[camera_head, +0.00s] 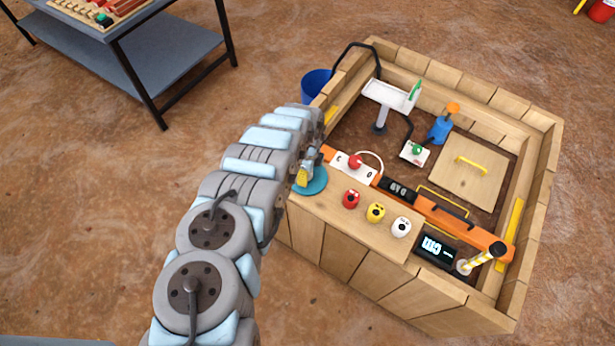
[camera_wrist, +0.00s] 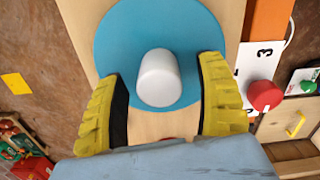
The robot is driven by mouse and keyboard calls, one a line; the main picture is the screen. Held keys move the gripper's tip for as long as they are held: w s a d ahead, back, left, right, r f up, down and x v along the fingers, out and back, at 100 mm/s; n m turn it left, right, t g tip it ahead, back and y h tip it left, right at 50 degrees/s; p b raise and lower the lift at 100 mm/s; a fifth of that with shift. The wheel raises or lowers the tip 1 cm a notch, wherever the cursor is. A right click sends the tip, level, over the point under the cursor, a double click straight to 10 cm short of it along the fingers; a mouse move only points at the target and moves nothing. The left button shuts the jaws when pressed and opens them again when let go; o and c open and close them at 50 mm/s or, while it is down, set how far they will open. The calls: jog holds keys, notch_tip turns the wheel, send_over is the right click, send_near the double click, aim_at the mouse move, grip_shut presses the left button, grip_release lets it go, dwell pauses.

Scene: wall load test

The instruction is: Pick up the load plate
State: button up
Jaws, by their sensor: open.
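The load plate appears to be a flat round blue disc (camera_head: 317,184) on the left end of the wooden ledge. In the wrist view the disc (camera_wrist: 122,48) has a white cylindrical knob (camera_wrist: 158,78) at its centre. My gripper (camera_wrist: 161,72) is open, with its yellow, black-padded fingers on either side of the knob and a gap on each side. I cannot tell how far down the fingertips reach beside it. In the head view my gripper (camera_head: 303,177) is over the disc, and my arm hides part of it and the knob.
Red (camera_head: 351,199), yellow (camera_head: 376,212) and white (camera_head: 401,227) weights stand on the ledge to the right. A wooden lid (camera_head: 470,184) lies inside the wooden box. A blue bucket (camera_head: 316,84) stands outside.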

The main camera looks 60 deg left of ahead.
jog(key=shift+f, duration=0.7)
grip_shut()
jog(key=shift+r, duration=0.15)
